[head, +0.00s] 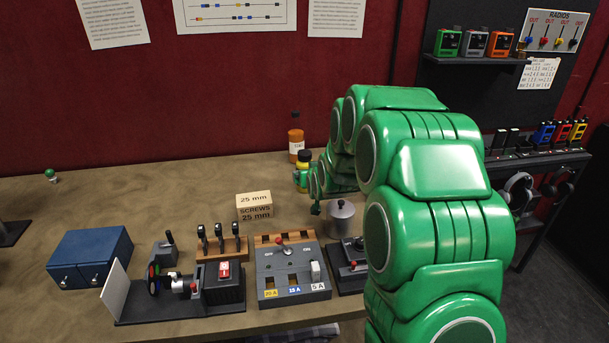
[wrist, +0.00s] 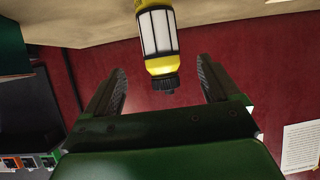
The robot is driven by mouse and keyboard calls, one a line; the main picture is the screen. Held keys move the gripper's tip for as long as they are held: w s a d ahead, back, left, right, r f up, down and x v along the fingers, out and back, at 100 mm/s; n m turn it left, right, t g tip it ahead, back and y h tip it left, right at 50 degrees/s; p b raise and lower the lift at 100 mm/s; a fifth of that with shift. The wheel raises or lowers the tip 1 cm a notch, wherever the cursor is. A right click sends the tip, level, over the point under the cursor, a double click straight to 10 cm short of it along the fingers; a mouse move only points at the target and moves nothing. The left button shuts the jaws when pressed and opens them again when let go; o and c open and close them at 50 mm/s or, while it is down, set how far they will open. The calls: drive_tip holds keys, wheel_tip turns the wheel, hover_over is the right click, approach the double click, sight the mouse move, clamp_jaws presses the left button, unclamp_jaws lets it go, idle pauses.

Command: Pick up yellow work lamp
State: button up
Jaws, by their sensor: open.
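The yellow work lamp (wrist: 158,40) stands on the workbench and shows upside down in the wrist view, with a yellow body, pale window panels and a dark cap. In the head view the lamp (head: 303,158) is partly hidden behind my green arm. My gripper (wrist: 161,85) is open. Its two dark fingers are spread to either side of the lamp's capped end, and I see no contact. In the head view my gripper (head: 312,187) is at the lamp, mostly covered by my arm.
An orange bottle (head: 296,143) stands just behind the lamp. A screws box (head: 254,205) is to the left and a grey metal pot (head: 341,218) is nearer the front. Switch boxes (head: 287,270) and a blue drawer box (head: 90,257) line the front. The back left bench is mostly clear.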

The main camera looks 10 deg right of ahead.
sight(305, 167)
drive_tip(key=shift+t, duration=0.5)
drive_tip(key=shift+x, duration=5)
drive_tip(key=shift+c, duration=0.4)
drive_tip(key=c, duration=1.1)
drive_tip(key=shift+r, duration=0.1)
